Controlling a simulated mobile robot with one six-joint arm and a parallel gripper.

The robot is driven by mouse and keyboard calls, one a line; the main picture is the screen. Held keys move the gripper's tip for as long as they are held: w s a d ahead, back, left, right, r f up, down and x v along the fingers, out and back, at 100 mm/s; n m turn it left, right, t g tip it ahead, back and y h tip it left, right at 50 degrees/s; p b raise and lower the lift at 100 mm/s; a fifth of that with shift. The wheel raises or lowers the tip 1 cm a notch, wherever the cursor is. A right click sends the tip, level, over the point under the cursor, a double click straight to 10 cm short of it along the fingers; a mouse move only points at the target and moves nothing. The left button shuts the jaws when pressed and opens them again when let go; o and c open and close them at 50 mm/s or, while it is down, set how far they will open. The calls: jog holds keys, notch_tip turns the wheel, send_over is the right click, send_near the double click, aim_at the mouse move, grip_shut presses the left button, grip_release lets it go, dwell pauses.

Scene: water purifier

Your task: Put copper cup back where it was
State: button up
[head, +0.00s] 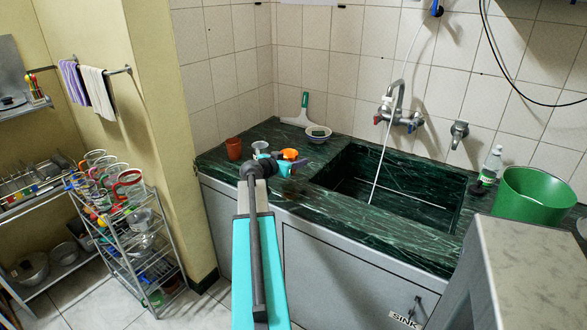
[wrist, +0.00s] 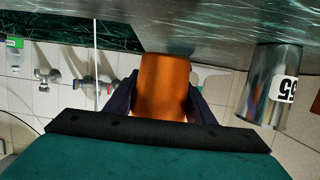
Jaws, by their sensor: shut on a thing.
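The copper cup (wrist: 164,85) is orange-brown and sits between the two dark fingers of my gripper (wrist: 162,103), which is shut on it. The wrist view is upside down, with the counter along its top. The cup's base is at or close to the counter; I cannot tell whether it touches. In the head view, the orange cup (head: 289,154) shows at my gripper (head: 286,165), over the counter left of the sink. A silver cup (wrist: 268,88) with a number label stands beside it; it also shows in the head view (head: 260,148).
A red-brown cup (head: 234,148) stands at the counter's left end. A bowl (head: 318,133) and a squeegee (head: 302,112) are behind. The sink basin (head: 390,190) opens to the right. A bottle (head: 489,167) and a green bucket (head: 535,195) stand farther right.

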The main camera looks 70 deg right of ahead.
jog(key=shift+w+d+p, duration=0.15)
jog(key=shift+d+p, duration=0.15)
jog(key=shift+d, duration=0.25)
jog(key=shift+f+p, duration=0.3)
jog(key=shift+f, duration=1.25)
jog(key=shift+w+f, duration=0.15)
jog(key=shift+f, duration=0.1)
jog(key=shift+f+b, duration=0.2)
jog(key=shift+b, duration=0.1)
jog(key=o, duration=1.2)
jog(key=shift+r+p, duration=0.25)
jog(key=shift+p, duration=0.15)
jog(key=b+v, duration=0.2)
jog(key=v, duration=1)
